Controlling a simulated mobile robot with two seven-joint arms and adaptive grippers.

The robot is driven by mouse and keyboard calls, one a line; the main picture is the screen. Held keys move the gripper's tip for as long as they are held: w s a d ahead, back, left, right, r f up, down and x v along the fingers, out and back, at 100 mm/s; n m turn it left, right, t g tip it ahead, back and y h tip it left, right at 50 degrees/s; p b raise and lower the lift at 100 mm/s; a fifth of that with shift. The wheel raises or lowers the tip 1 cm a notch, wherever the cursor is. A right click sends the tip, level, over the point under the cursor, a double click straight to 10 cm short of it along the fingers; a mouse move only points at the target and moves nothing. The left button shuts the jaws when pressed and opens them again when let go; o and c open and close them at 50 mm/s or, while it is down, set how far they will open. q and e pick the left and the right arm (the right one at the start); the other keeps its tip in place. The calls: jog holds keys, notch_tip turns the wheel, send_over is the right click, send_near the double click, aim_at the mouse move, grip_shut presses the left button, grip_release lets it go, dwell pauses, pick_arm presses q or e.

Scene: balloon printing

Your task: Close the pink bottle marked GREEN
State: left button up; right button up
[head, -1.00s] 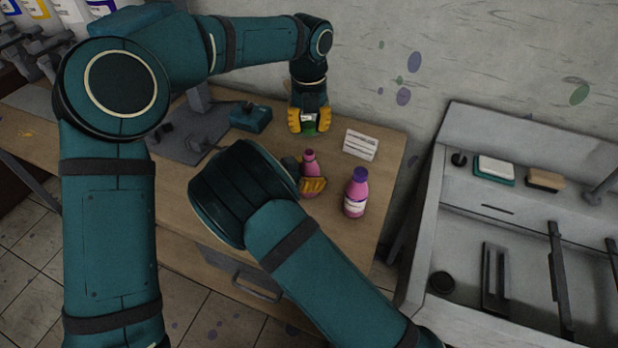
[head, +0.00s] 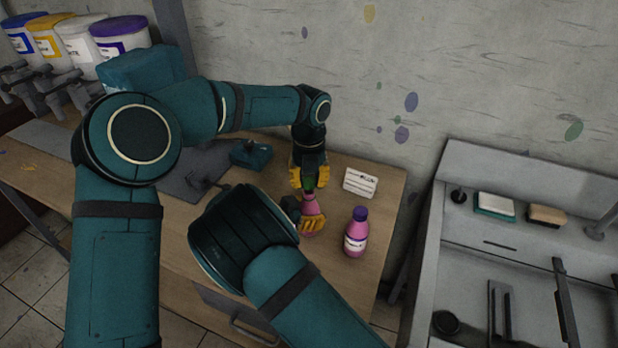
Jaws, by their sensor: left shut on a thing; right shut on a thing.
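A pink bottle (head: 311,205) stands on the wooden table; its label does not show. My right gripper (head: 312,224) is shut around its body, with yellow fingers on it. My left gripper (head: 309,178) points down just above the bottle, shut on a green cap (head: 309,184). The cap is at the bottle's neck, in line with it; I cannot tell whether it is seated or touching. Another pink bottle (head: 355,238) with a purple cap and a white label stands upright to the right, apart from both grippers.
A white card (head: 360,183) stands behind the bottles. A teal box (head: 251,153) sits at the back of the table (head: 375,289). A grey sink unit (head: 453,250) is to the right. Paint tubs (head: 122,36) stand at the upper left.

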pick_arm(q)
jog(key=shift+f, duration=0.85)
jog(key=shift+f, duration=0.65)
dwell(0.3)
jog(key=o, duration=0.6)
jog(key=shift+a+f, duration=0.1)
jog(key=shift+a, duration=0.05)
jog(key=shift+r, duration=2.35)
jog(key=shift+o, duration=0.2)
